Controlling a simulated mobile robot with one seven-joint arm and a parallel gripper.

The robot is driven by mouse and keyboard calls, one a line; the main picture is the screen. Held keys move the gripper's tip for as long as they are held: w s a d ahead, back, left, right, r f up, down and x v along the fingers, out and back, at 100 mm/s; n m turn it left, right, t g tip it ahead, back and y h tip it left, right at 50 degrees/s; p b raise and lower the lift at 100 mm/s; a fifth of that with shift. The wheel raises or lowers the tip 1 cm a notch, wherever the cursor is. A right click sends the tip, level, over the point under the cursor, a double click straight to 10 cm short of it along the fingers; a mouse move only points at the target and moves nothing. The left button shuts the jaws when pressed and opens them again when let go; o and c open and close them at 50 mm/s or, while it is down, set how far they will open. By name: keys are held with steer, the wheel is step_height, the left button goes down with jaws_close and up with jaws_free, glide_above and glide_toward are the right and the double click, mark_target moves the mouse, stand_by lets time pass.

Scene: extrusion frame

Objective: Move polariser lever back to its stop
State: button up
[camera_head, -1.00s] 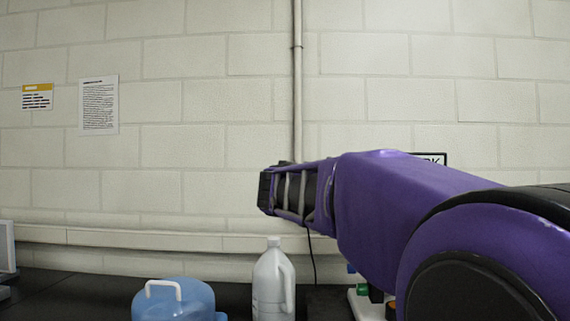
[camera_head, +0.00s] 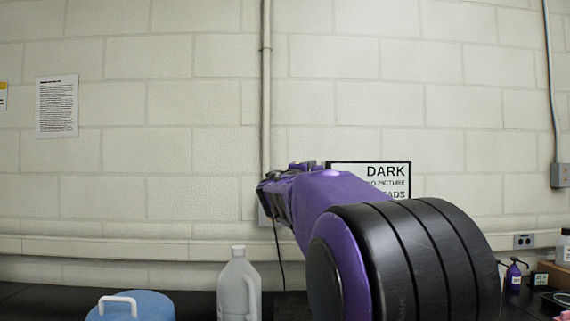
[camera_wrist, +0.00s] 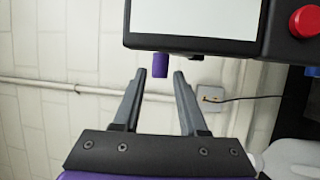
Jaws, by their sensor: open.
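In the wrist view, a black-framed device (camera_wrist: 192,43) with a blank pale panel fills the top, with a round red knob (camera_wrist: 306,21) at its right. A short purple peg (camera_wrist: 160,65) sticks out below its lower edge; it may be the polariser lever, but I cannot be sure. My gripper (camera_wrist: 159,72) is open, and the peg shows in the gap between its two fingertips. Whether either finger touches the peg, I cannot tell. In the head view my gripper (camera_head: 265,192) points away toward the wall, and my arm hides the device.
A white jug (camera_head: 239,284) and a blue container (camera_head: 130,306) stand on the dark bench left of my arm. A purple pump bottle (camera_head: 514,276) and other items stand at the right. A dark-lettered sign (camera_head: 385,171) hangs behind my arm.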

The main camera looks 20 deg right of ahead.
steer(key=p+x, duration=0.2)
steer(key=x, duration=0.5)
steer(key=shift+w+d, duration=0.2)
steer(key=shift+w, duration=0.1)
jaws_close()
stand_by(1.1)
